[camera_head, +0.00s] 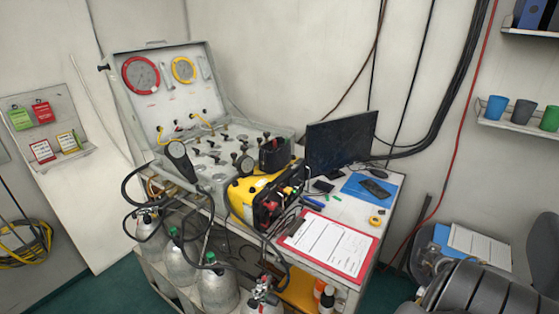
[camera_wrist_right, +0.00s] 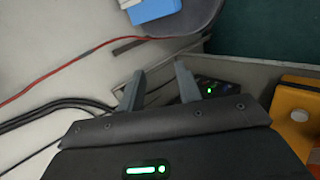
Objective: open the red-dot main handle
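The air panel case (camera_head: 155,50) stands open on the desk. A red-ringed gauge (camera_head: 140,75) and a yellow-ringed gauge (camera_head: 183,70) sit in its upright lid. Several small dark handles and knobs (camera_head: 215,150) stand on its lower face. They are too small for me to tell which one carries a red dot. My right gripper (camera_wrist_right: 160,74) shows in the right wrist view with its two grey fingers apart and nothing between them. It is away from the panel handles, which that view does not show. My left gripper is not in view.
A yellow-black case (camera_head: 252,195) stands in front of the panel's right part. A monitor (camera_head: 340,142) and a red clipboard (camera_head: 328,243) are on the desk to its right. Several gas cylinders (camera_head: 218,290) with hoses stand below. An orange thing (camera_wrist_right: 298,118) is right of my right gripper.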

